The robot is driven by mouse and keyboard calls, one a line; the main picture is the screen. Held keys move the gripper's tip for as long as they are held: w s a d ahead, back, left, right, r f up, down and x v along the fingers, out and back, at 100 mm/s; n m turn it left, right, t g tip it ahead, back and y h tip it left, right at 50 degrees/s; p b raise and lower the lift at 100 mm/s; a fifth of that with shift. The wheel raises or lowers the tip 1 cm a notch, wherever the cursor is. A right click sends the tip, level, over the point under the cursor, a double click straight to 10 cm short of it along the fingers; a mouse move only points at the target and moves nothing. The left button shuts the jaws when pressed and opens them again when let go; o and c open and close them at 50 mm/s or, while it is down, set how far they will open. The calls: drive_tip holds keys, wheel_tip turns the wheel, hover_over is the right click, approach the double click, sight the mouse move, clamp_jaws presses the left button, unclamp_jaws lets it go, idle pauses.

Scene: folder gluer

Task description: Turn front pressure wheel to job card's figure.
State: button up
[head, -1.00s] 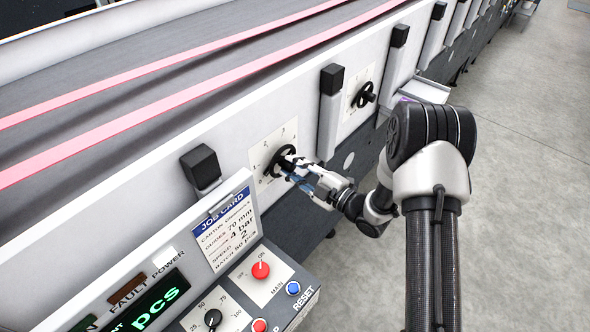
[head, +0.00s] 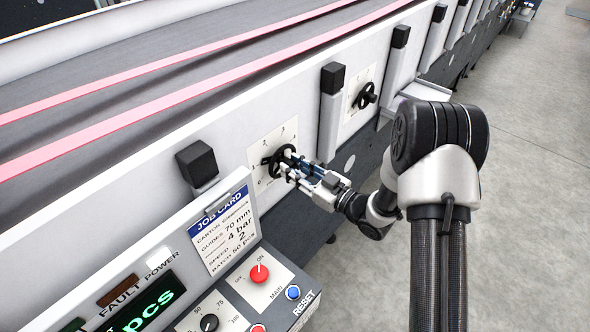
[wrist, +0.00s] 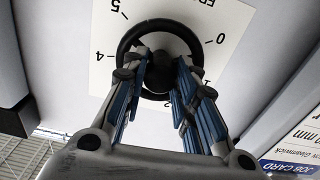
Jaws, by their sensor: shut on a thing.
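The front pressure wheel (head: 277,156) is a black handwheel on a white dial plate (head: 287,126) with figures around it. My gripper (head: 292,167) is shut on the wheel. In the wrist view the wheel rim (wrist: 124,44) shows upside down, with my gripper's fingers (wrist: 162,66) over its middle. Figures 0, 4 and 5 are readable there; others are partly hidden by the fingers. In the head view a dark pointer sticks out left, near the 1. The job card (head: 224,232) reads guides 70 mm, 4 bar, speed 2 and batch 50 pcs.
A second black handwheel (head: 365,96) is farther along the machine side. Black-capped posts (head: 196,163) stand beside the dials. A control panel with a red knob (head: 259,273) and blue reset button (head: 293,292) is below the card. Open floor lies right.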

drive_tip(key=m+p, duration=0.7)
drive_tip(key=m, duration=2)
drive_tip(key=shift+m, duration=0.4)
drive_tip(key=o, duration=1.1)
